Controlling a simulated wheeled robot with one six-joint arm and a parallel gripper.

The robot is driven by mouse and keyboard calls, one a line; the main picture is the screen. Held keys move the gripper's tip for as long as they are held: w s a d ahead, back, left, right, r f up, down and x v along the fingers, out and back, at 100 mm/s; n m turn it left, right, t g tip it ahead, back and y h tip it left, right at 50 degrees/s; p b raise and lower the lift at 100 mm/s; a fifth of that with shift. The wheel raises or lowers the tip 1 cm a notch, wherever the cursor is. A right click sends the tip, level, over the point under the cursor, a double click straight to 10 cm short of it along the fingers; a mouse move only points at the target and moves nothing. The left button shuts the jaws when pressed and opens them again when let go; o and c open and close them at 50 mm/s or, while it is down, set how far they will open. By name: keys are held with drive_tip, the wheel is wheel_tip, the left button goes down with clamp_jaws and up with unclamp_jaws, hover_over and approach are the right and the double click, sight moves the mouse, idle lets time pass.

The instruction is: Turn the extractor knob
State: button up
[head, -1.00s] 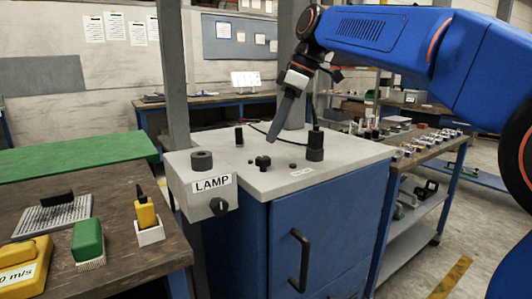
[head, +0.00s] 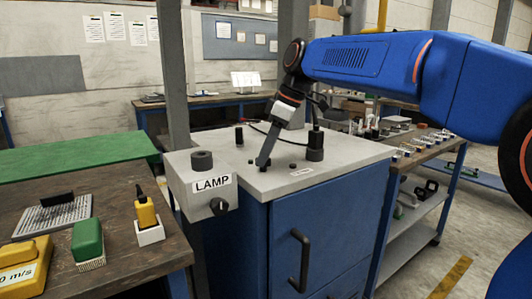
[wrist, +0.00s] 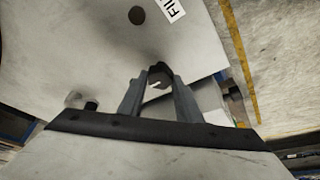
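A dark lobed knob (wrist: 158,68) shows at my fingertips in the wrist view. It stands on the grey top of the blue cabinet (head: 325,220); no label on it can be read, so I cannot tell for certain that it is the extractor knob. My gripper (head: 262,163) points down at this spot, and its fingers hide most of the knob in the head view. In the wrist view my gripper's two fingers (wrist: 157,80) stand apart, one on each side of the knob. Whether they touch it is not clear.
A box marked LAMP (head: 212,186) with its own knob (head: 219,206) is at the cabinet's left corner. A black cylinder (head: 315,145) stands right of my gripper. A small dark knob (head: 292,165) is near a white label (head: 301,172). A wooden bench (head: 110,235) holds tools.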

drive_tip(key=c, duration=0.4)
drive_tip(key=m+t, duration=0.1)
drive_tip(key=m, duration=0.2)
drive_tip(key=shift+s+m+t, duration=0.15)
drive_tip(key=shift+m+t, duration=0.15)
drive_tip(key=m, duration=0.2)
drive_tip(key=m+t+h, duration=0.1)
drive_tip(key=m, duration=0.1)
drive_tip(key=shift+s+a+m+h, duration=0.1)
drive_tip(key=shift+a+m+h, duration=0.05)
drive_tip(key=shift+m+h, duration=0.15)
drive_tip(key=m, duration=0.2)
drive_tip(key=m+t+h, duration=0.1)
drive_tip(key=m, duration=0.1)
drive_tip(key=shift+a+m+h, duration=0.15)
drive_tip(key=shift+m+h, duration=0.15)
drive_tip(key=m+h, duration=0.1)
drive_tip(key=m, duration=0.1)
drive_tip(key=m+h, duration=0.1)
drive_tip(key=m, duration=0.2)
drive_tip(key=shift+a, duration=0.15)
